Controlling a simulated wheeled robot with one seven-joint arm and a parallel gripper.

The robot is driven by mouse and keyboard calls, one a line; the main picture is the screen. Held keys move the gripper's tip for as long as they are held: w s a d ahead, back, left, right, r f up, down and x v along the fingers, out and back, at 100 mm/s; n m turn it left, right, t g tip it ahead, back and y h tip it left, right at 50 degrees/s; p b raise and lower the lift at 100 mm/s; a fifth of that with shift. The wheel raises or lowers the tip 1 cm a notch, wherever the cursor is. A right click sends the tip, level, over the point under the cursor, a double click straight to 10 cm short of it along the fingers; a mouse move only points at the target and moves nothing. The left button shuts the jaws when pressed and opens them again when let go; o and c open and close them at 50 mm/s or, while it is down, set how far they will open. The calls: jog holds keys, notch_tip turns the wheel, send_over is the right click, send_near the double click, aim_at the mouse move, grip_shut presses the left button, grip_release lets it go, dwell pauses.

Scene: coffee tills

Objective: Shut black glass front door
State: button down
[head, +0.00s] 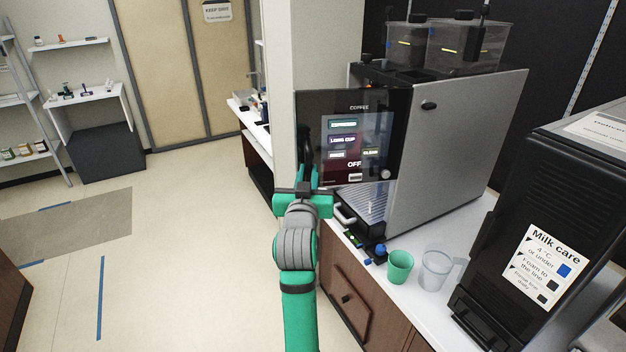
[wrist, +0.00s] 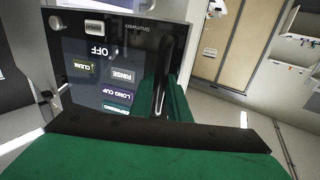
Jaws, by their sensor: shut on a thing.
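The black glass front door (head: 394,125) of the coffee machine (head: 455,140) stands open, swung out at an angle from the grey body. It carries a lit screen with drink buttons and the word OFF. The door also shows upside down in the wrist view (wrist: 125,45). My gripper (head: 306,168) is at the door's left edge in the head view, shut on its dark upright handle (head: 305,130). In the wrist view my gripper's green fingers (wrist: 164,92) close around the handle (wrist: 165,55). The machine's inside behind the door is mostly hidden.
A green cup (head: 400,266) and a clear jug (head: 436,270) stand on the counter in front. A black unit with a milk care label (head: 545,262) is at right. The floor at left is clear.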

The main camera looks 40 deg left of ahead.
aim_at(303, 157)
jog(key=shift+w+a+r, duration=0.1)
jog(key=shift+w+a, duration=0.25)
jog(key=shift+a, duration=0.4)
jog(key=shift+w, duration=0.15)
jog(key=shift+s+a+x, duration=0.1)
jog(key=shift+a+x, duration=0.05)
jog(key=shift+x, duration=0.55)
jog(key=shift+s+a+x, duration=0.1)
jog(key=shift+x, duration=0.65)
jog(key=shift+s+a+x, duration=0.1)
jog(key=shift+a+x, duration=0.05)
jog(key=shift+x, duration=0.55)
jog(key=shift+w+a, duration=0.75)
jog(key=shift+a, duration=0.2)
jog(key=c, duration=1.7)
grip_release()
jog(key=shift+o, duration=0.4)
